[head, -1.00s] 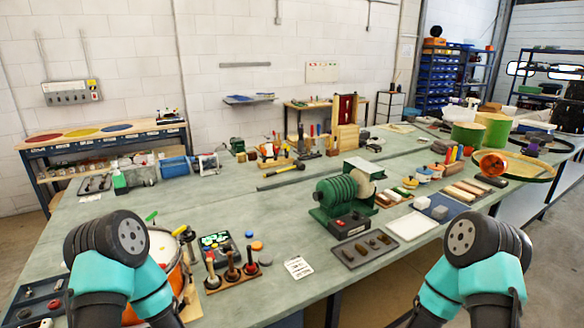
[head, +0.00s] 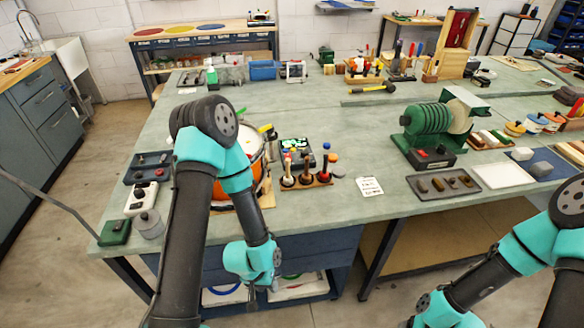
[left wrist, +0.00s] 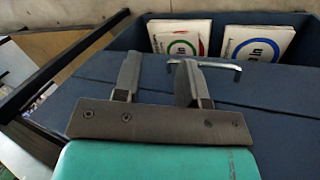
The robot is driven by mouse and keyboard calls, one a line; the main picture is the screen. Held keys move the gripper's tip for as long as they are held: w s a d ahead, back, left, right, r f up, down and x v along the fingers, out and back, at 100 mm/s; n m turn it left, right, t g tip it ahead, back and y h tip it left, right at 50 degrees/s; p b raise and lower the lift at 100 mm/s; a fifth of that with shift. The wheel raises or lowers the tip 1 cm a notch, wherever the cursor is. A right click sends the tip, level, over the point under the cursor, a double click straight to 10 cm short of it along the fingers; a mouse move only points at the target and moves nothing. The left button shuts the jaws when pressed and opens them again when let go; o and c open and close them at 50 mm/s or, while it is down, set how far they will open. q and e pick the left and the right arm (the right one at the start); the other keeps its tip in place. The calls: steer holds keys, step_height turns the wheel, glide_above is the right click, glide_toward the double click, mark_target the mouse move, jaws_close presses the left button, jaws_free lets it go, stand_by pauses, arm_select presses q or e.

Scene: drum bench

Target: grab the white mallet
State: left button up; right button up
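A small wooden rack (head: 305,183) with upright mallets stands on the bench just right of the orange drum. The leftmost mallet (head: 288,171) has a pale shaft and looks the whitest; its head is too small to tell clearly. My left gripper shows in the left wrist view (left wrist: 160,84), open and empty, with its two fingers apart in front of the blue cabinet. In the head view the left arm hangs down over the bench's front edge, its wrist below and left of the rack. My right arm is at the lower right, its gripper out of view.
The orange drum (head: 252,165) stands behind my left arm. A green winding machine (head: 428,130) and a tray (head: 444,184) sit to the right. A white card (head: 369,187) lies near the front edge. Flat white packs (left wrist: 181,37) sit in the cabinet.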

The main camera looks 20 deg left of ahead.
stand_by(0.5)
arm_select(q)
steer(key=shift+o, duration=1.1)
